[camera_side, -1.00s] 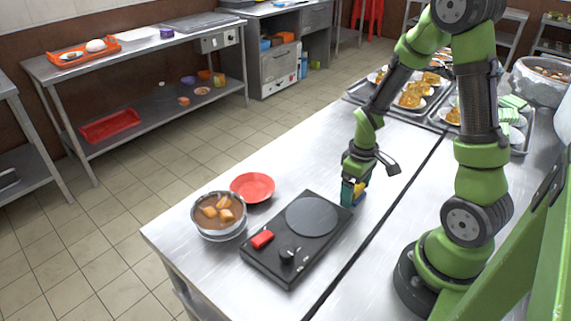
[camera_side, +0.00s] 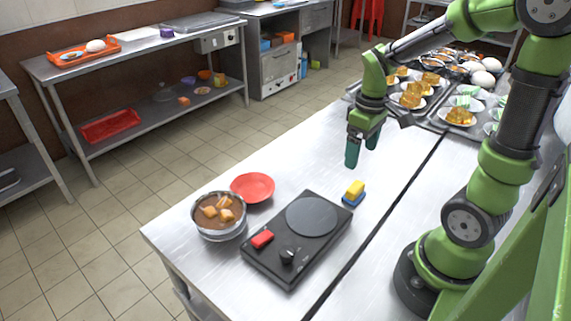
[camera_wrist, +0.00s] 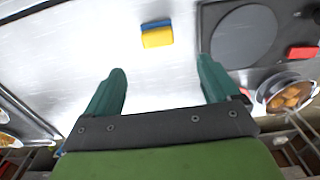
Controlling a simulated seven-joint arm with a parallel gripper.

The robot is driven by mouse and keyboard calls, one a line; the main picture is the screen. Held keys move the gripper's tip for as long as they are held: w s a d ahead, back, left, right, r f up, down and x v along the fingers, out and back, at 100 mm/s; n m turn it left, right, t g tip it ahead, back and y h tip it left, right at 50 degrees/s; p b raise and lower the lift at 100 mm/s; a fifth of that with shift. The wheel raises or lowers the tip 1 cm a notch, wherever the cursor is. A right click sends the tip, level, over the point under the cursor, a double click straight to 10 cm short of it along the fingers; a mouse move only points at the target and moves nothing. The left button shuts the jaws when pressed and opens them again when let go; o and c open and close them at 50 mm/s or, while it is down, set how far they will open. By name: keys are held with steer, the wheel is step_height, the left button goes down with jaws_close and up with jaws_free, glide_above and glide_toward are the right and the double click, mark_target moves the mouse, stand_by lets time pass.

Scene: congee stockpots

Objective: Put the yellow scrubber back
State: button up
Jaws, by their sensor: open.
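The yellow scrubber (camera_side: 355,188) rests on the steel table just right of the hotplate's far corner, against or on a blue piece (camera_side: 353,199); in the side view it looks stacked on it. In the wrist view the yellow scrubber (camera_wrist: 157,38) shows ahead of the fingers, with the blue piece (camera_wrist: 156,23) along its far edge. My gripper (camera_side: 362,158) is open and empty, raised above the table behind the scrubber. Its two green fingers (camera_wrist: 162,82) are wide apart in the wrist view, with only table between them.
A black hotplate (camera_side: 270,257) with a red block (camera_side: 262,239) stands left of the scrubber. A pot of stew (camera_side: 219,233) and a red plate (camera_side: 252,187) are farther left. Trays of plated food (camera_side: 425,112) fill the back right.

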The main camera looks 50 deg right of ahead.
steer(key=s+a+r+m+t+y, duration=0.2)
steer(key=a+r+t, duration=0.5)
steer(key=a+r, duration=0.4)
steer(key=a+m, duration=0.1)
steer(key=a, duration=0.2)
steer(key=shift+s+a+m, duration=0.25)
steer(key=shift+m, duration=0.15)
steer(key=shift+r, duration=0.1)
